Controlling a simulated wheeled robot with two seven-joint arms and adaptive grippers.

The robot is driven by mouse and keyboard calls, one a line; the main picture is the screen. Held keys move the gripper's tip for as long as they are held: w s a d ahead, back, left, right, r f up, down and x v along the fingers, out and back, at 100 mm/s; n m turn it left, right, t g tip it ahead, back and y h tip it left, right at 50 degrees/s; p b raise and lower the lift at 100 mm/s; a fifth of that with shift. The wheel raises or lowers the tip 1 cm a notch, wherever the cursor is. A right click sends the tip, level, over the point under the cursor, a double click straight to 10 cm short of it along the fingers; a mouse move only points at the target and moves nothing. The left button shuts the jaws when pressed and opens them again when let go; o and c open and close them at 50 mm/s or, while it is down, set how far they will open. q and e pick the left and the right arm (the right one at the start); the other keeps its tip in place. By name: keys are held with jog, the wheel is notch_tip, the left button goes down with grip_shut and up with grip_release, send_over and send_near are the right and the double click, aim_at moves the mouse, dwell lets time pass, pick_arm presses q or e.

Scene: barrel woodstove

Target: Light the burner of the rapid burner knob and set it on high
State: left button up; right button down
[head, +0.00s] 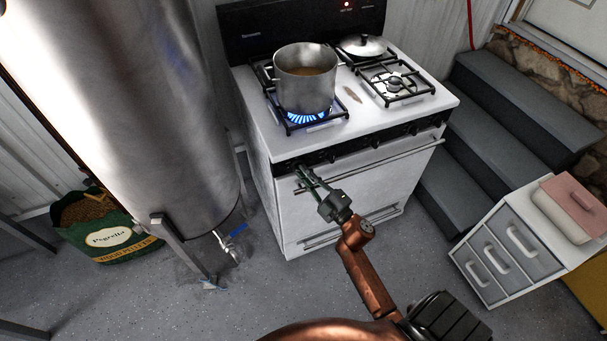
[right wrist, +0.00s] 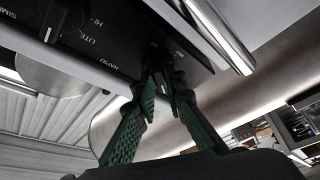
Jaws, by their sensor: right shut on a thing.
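The white stove (head: 345,195) has a black front control panel (head: 350,150) with several knobs. My right gripper (head: 304,175) is at the left end of this panel. In the right wrist view its green fingers (right wrist: 166,82) are shut on a dark knob (right wrist: 158,62), mostly hidden by the fingertips, beside lettering that seems to read RAPID. The knob's exact angle cannot be told. Another knob (right wrist: 64,20) has HI, LITE and SIM markings around it. A blue flame (head: 307,116) burns at the front left burner, under a steel pot (head: 303,88). My left gripper is not in view.
A large steel tank (head: 150,110) stands close on the stove's left. The oven handle (head: 385,163) runs just below the panel. A white drawer cabinet (head: 505,255) and grey steps (head: 500,140) are on the right. The floor before the stove is partly clear.

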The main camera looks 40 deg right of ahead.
jog(key=shift+r+n+p, duration=0.15)
jog(key=shift+n+p, duration=0.35)
jog(key=shift+p, duration=0.05)
jog(key=n+p, duration=0.2)
jog(key=n+g+p, duration=0.1)
jog(key=p, duration=0.1)
jog(key=n+g+p, duration=0.1)
jog(key=n+p, duration=0.1)
jog(key=shift+d+r+n+y, duration=0.1)
jog(key=shift+r+n+y, duration=0.2)
jog(key=shift+r, duration=0.05)
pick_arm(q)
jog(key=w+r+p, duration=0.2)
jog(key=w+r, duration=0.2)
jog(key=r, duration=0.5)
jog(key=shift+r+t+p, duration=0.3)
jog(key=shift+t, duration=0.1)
pick_arm(e)
jog(key=shift+f+n+g, duration=0.1)
jog(key=shift+n+g, duration=0.5)
jog(key=shift+n, duration=0.4)
jog(key=c, duration=2.1)
grip_release()
jog(key=shift+f, duration=0.1)
jog(key=shift+o, duration=0.6)
